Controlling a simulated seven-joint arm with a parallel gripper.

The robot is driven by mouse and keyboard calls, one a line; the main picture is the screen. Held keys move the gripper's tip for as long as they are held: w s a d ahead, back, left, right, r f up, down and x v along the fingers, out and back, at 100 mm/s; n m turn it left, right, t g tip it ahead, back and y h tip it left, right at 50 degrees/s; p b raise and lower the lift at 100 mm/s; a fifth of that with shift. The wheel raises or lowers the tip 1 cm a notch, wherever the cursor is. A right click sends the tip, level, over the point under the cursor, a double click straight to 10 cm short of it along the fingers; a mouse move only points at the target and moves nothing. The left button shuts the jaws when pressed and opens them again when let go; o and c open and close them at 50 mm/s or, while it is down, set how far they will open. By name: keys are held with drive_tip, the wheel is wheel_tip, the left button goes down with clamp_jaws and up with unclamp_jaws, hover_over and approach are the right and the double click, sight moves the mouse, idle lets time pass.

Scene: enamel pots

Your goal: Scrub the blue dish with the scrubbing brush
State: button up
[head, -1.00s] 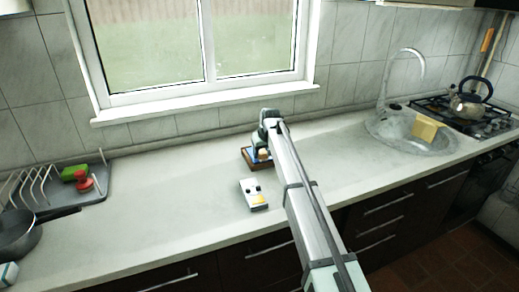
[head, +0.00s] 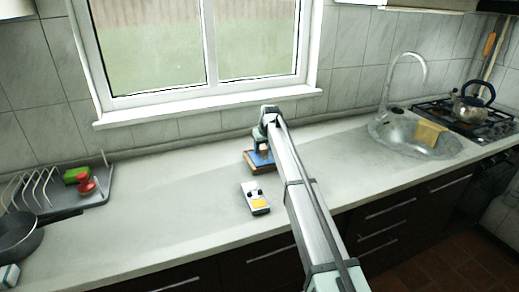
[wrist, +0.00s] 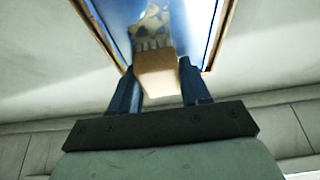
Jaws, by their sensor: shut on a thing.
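The blue dish (head: 268,159) is a shallow rectangle with a brown rim on the counter near the window. It also shows in the wrist view (wrist: 205,25), directly beyond my fingers. My gripper (wrist: 160,86) has dark blue fingers on either side of a tan block, which I take as the scrubbing brush (wrist: 155,75). Pale bristle-like strands show at the block's far edge, over the dish. A whitish, dark-spotted patch lies on the dish beyond them. Whether the bristles touch the dish is unclear. In the head view my gripper (head: 262,146) is over the dish, and the brush is mostly hidden.
A small white-and-grey item with a yellow patch (head: 255,198) lies just in front of the dish. A rack tray (head: 95,199) with a green-and-red group stands at left, beside a dark pan (head: 18,238). The sink (head: 440,150) holds a yellow block. Counter left of the dish is clear.

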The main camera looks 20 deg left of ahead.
sight(266, 160)
drive_tip(key=s+d, duration=0.4)
drive_tip(key=s, duration=0.1)
drive_tip(key=shift+d, duration=0.2)
drive_tip(key=w+a, duration=0.5)
drive_tip(key=shift+w, duration=0.2)
drive_tip(key=shift+s+d+r, duration=0.1)
drive_tip(key=shift+d+r, duration=0.05)
drive_tip(key=shift+r, duration=3.9)
